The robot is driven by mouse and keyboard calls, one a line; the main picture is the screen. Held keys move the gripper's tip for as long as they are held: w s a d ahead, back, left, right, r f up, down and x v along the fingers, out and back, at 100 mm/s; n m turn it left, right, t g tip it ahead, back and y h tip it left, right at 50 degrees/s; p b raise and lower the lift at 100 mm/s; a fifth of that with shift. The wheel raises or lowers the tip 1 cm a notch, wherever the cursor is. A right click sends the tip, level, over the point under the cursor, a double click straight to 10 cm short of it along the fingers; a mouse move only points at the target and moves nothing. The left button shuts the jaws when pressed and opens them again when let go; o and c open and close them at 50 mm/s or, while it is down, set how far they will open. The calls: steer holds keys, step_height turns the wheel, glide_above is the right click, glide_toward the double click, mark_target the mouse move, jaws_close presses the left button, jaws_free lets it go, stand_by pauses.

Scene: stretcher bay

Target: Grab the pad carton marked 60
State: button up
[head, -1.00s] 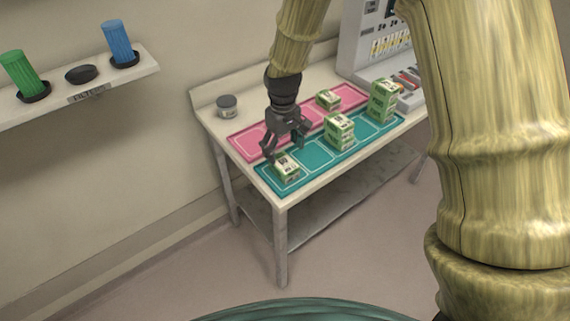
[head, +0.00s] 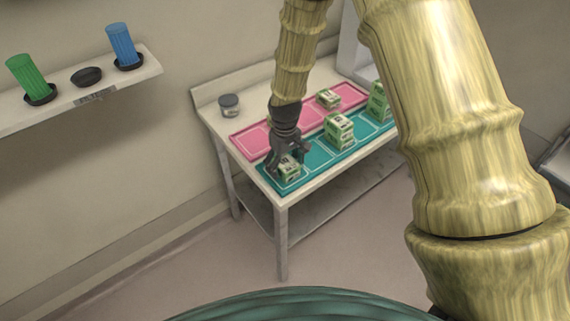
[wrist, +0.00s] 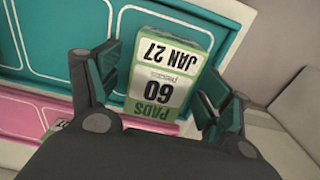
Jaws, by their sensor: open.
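The pad carton marked 60 (head: 289,172) stands in the near left cell of the teal mat (head: 318,155). In the wrist view the carton (wrist: 168,68) is green and white, with its label upside down: PADS, 60, JAN 27. My gripper (head: 287,160) is open just over the carton and partly covers it in the head view. In the wrist view the open fingers of my gripper (wrist: 162,95) stand on either side of the carton. Gaps show there, and I cannot tell how far down the fingers reach beside it.
A carton stack (head: 339,131) stands mid-mat, and another stack (head: 378,102) stands farther right, partly behind my arm. The pink mat (head: 250,142) behind holds a carton (head: 328,99). A grey-lidded jar (head: 229,105) stands at the table's back left. A wall shelf (head: 130,80) is at left.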

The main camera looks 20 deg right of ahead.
steer(key=shift+f, duration=0.35)
steer(key=c, duration=1.1)
steer(key=shift+c, duration=0.6)
steer(key=shift+r, duration=0.2)
